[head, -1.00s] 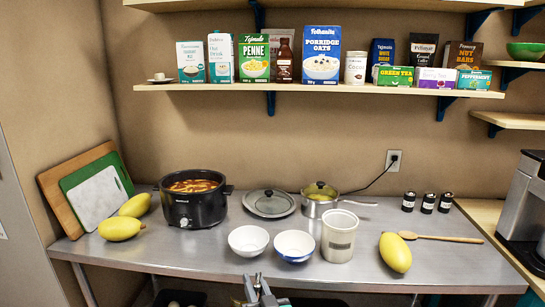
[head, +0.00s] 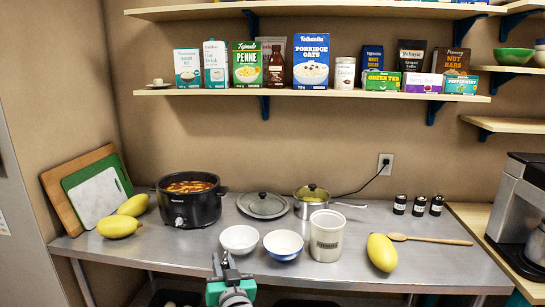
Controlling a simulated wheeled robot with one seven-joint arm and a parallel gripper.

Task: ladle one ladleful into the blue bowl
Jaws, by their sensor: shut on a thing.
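The blue bowl (head: 283,253), blue outside and white inside, stands upright near the table's front edge. A white bowl (head: 239,245) is just left of it. The black slow cooker (head: 190,209), uncovered, holds red-orange soup with pieces in it (head: 189,187). My gripper (head: 226,263) is at the bottom, in front of the white bowl and left of the blue bowl. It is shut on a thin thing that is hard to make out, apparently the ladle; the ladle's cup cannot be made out.
A lid (head: 264,206) lies between the cooker and saucepan. A yellow fruit (head: 381,253), a wooden spoon (head: 430,240) and small dark jars (head: 418,206) are farther right. Cutting boards (head: 97,198) lean at the left wall.

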